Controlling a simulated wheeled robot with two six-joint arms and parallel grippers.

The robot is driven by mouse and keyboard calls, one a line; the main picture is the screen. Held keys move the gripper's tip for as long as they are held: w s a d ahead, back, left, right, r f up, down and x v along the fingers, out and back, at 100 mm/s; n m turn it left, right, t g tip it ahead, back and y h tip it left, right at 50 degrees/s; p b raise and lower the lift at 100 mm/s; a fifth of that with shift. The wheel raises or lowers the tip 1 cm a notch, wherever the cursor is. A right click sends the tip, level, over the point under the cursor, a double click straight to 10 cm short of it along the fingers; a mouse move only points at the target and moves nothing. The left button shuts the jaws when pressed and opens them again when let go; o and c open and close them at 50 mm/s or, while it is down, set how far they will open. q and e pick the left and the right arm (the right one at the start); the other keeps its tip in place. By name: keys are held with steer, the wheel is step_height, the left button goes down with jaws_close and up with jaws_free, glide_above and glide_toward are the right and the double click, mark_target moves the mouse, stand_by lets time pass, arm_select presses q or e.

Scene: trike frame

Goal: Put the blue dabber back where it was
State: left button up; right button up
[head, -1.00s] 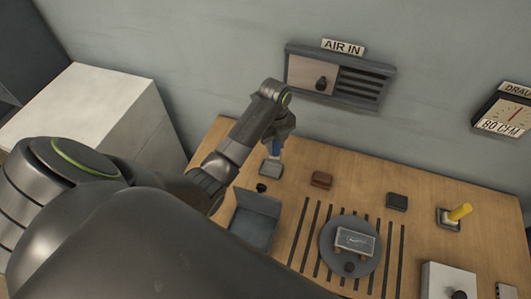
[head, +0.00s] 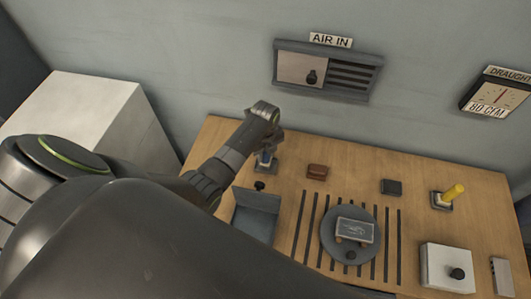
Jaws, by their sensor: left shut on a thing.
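The blue dabber (head: 265,157) is in the head view, mostly hidden behind my left gripper. My left gripper (head: 268,147) is shut on it from above. The dabber's lower end is at a small grey holder (head: 266,168) on the wooden bench. I cannot tell whether it sits fully inside the holder. My right gripper is not in view.
A white knobbed box (head: 445,266) stands front right.

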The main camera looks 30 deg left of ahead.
arm_select(q)
steer(key=shift+f, duration=0.3)
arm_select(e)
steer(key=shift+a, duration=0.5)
arm_select(q)
steer(key=shift+f, duration=0.1)
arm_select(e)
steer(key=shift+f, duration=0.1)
arm_select(q)
steer(key=o, duration=0.7)
steer(key=shift+c, duration=0.2)
steer(key=o, duration=0.4)
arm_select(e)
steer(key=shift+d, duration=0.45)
arm_select(q)
steer(key=shift+r, duration=0.2)
step_height(320, 180, up, 11)
steer(key=shift+w+r+b, duration=0.1)
steer(key=shift+b, duration=0.5)
steer(key=shift+r, duration=0.35)
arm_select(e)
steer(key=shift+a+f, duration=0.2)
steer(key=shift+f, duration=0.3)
